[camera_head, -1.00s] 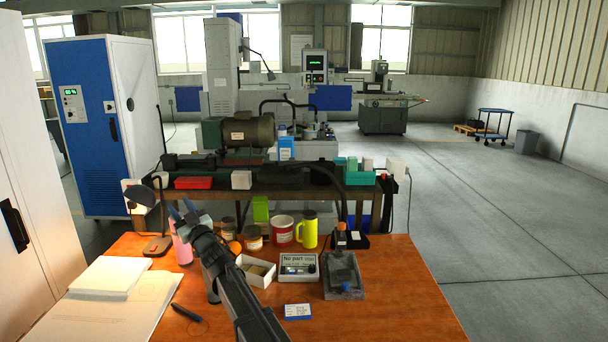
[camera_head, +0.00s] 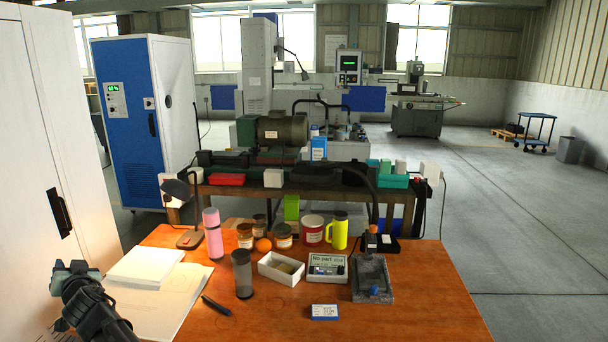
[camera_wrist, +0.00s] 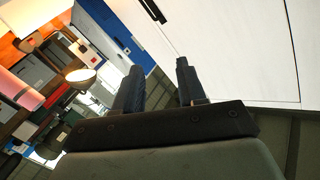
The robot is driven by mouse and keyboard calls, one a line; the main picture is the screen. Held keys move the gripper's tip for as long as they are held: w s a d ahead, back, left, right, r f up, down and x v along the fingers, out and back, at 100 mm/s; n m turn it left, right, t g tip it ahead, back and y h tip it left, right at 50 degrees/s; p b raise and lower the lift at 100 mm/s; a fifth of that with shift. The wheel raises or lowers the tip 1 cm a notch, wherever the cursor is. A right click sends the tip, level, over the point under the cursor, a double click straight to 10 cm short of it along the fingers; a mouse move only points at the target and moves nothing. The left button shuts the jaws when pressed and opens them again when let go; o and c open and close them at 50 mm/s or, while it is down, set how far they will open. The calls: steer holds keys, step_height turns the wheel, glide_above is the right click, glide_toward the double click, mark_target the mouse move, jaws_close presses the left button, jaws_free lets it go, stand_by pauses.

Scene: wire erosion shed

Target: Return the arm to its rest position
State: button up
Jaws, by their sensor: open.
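My gripper (camera_head: 74,268) is at the left edge of the wooden table in the head view, left of the stack of white paper (camera_head: 145,266). In the wrist view its two dark fingers (camera_wrist: 156,85) stand apart with nothing between them. The gripper is open and empty. It points towards the white cabinet (camera_head: 50,150), whose pale door (camera_wrist: 235,45) fills the right of the wrist view. I cannot tell the exact gap between the fingers and the cabinet.
The wooden table (camera_head: 430,290) holds a pink bottle (camera_head: 213,236), a grey cup (camera_head: 243,275), a white box (camera_head: 271,272), jars, a yellow-green mug (camera_head: 338,231), a grey fixture (camera_head: 372,280) and a pen (camera_head: 216,305). A lamp (camera_head: 189,238) stands behind the paper. The table's front right is clear.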

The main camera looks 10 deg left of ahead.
steer(key=s+a+f+m+h, duration=0.1)
steer(key=s+f, duration=0.2)
steer(key=s, duration=0.2)
steer(key=w+d+f+m+g+h, duration=0.3)
steer(key=d+f+g+h, duration=0.15)
steer(key=d+f, duration=1.1)
steer(key=w+d+f+m+g+h, duration=0.2)
steer(key=d+f+g+h, duration=0.25)
steer(key=d+f, duration=1.05)
steer(key=s+d+f+g+h, duration=0.15)
steer(key=s+d+f, duration=0.25)
steer(key=d+f, duration=0.55)
steer(key=s+d+f+g+h, duration=0.1)
steer(key=s+d+f+g, duration=0.3)
steer(key=d, duration=1)
steer(key=s+d+f+g+h, duration=0.1)
steer(key=s+d+f, duration=0.2)
steer(key=d+f, duration=0.65)
steer(key=s+d+f, duration=0.3)
steer(key=s+d, duration=0.5)
steer(key=d, duration=0.1)
steer(key=s+d+f+n+g, duration=0.1)
steer(key=s+d+f, duration=0.3)
steer(key=s+d, duration=0.5)
steer(key=shift+f, duration=0.15)
